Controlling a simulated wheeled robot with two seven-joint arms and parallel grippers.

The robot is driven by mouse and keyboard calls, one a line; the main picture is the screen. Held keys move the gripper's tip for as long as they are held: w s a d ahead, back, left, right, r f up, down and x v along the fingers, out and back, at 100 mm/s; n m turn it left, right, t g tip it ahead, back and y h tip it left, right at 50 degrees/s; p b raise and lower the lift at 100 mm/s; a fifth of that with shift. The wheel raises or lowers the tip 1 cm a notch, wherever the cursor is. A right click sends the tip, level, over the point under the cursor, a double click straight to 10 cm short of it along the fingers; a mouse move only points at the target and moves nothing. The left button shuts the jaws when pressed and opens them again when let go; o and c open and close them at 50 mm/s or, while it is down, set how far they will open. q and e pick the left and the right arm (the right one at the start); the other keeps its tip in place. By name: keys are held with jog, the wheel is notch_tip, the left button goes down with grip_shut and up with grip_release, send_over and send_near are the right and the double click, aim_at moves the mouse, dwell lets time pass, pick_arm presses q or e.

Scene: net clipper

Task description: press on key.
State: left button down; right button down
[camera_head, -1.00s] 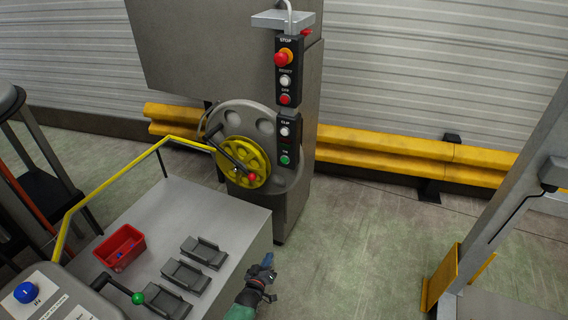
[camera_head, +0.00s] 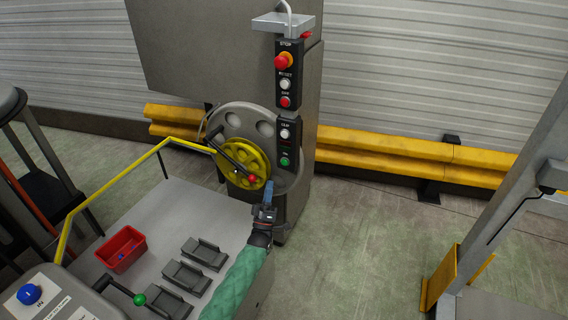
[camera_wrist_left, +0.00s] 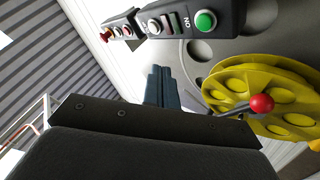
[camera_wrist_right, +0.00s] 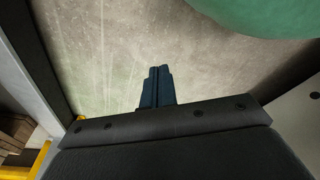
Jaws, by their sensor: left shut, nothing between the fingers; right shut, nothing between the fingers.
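The green ON key (camera_head: 285,161) is at the bottom of the small black control panel, below the CLIP label, on the grey machine column. In the left wrist view the green key (camera_wrist_left: 205,20) is at the upper right, beside the word ON. My left gripper (camera_head: 268,190) is shut and empty, in front of the column and below the key, apart from it. Its blue fingers (camera_wrist_left: 162,82) are together in the left wrist view. My right gripper (camera_wrist_right: 158,72) shows only in the right wrist view, shut and empty above bare floor.
A yellow handwheel (camera_head: 238,156) with a red-knobbed crank (camera_head: 252,178) is just left of my left gripper. The upper panel has a red stop button (camera_head: 283,61). A red bin (camera_head: 121,248) and grey holders sit on the table.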

aim_at(285, 162)
pick_arm(q)
jog(key=shift+r, duration=0.25)
pick_arm(e)
jog(key=shift+s+d+f, duration=0.1)
jog(key=shift+s+d, duration=0.05)
jog(key=shift+d, duration=0.35)
